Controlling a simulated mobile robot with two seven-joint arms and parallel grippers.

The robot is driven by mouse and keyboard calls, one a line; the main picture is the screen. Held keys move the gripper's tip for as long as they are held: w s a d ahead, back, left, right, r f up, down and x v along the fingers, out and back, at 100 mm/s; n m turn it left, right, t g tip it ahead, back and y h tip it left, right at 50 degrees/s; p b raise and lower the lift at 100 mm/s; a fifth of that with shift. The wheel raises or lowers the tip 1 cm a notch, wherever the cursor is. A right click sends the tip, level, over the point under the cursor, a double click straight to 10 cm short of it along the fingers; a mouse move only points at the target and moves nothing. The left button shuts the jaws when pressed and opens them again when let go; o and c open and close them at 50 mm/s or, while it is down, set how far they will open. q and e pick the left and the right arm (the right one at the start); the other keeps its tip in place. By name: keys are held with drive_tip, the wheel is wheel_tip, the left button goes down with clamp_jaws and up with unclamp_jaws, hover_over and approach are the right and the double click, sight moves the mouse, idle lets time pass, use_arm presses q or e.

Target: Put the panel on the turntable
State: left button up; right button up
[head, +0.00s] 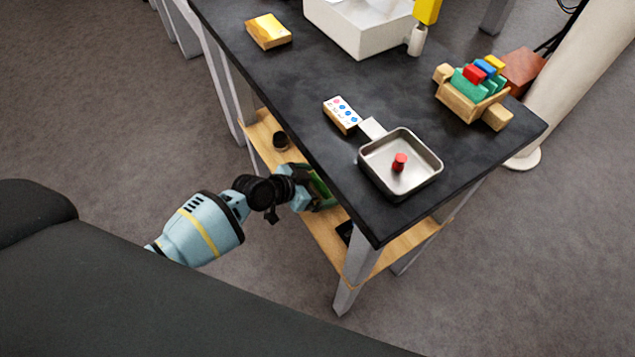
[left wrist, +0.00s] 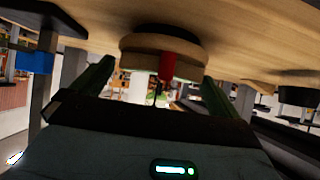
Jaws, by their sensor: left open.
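A gold-coloured block (head: 268,31) lies flat at the left back of the dark tabletop; it may be the panel. In the left wrist view a round wooden disc (left wrist: 140,45), likely the turntable, sits against a wooden board, seemingly the lower shelf seen upside down. A small red piece (left wrist: 167,67) shows in front of the disc, between my fingers; whether they touch it I cannot tell. My left gripper (head: 318,190) reaches under the tabletop edge to the shelf, its fingers (left wrist: 155,82) spread apart. The disc is hidden in the head view. My right gripper is not in view.
On the dark tabletop (head: 300,85) are a dotted white-topped block (head: 342,114), a square metal pan (head: 375,178) with a red knob inside, a wooden holder (head: 458,103) and a white box (head: 345,35). A dark cup (head: 281,140) stands on the lower shelf (head: 330,233).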

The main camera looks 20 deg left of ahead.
use_arm(q)
drive_tip(key=shift+r, duration=0.25)
drive_tip(key=p+v, duration=0.3)
drive_tip(key=v, duration=0.9)
drive_tip(key=shift+f, duration=0.15)
drive_tip(key=s+d+f+n, duration=0.1)
drive_tip(key=s+f, duration=0.2)
drive_tip(key=s, duration=0.3)
drive_tip(key=s+d+f+n+y, duration=0.1)
drive_tip(key=s+f, duration=0.1)
drive_tip(key=s, duration=0.3)
drive_tip(key=s+d+f+n, duration=0.1)
drive_tip(key=s+d+f, duration=0.15)
drive_tip(key=s, duration=0.35)
drive_tip(key=s+a+f+n+g+y, duration=0.1)
drive_tip(key=s+a+n+g+y, duration=0.1)
drive_tip(key=s, duration=1.8)
drive_tip(key=shift+s+a+n+y, duration=0.3)
drive_tip(key=shift+a+n+y, duration=0.1)
drive_tip(key=shift+y, duration=0.5)
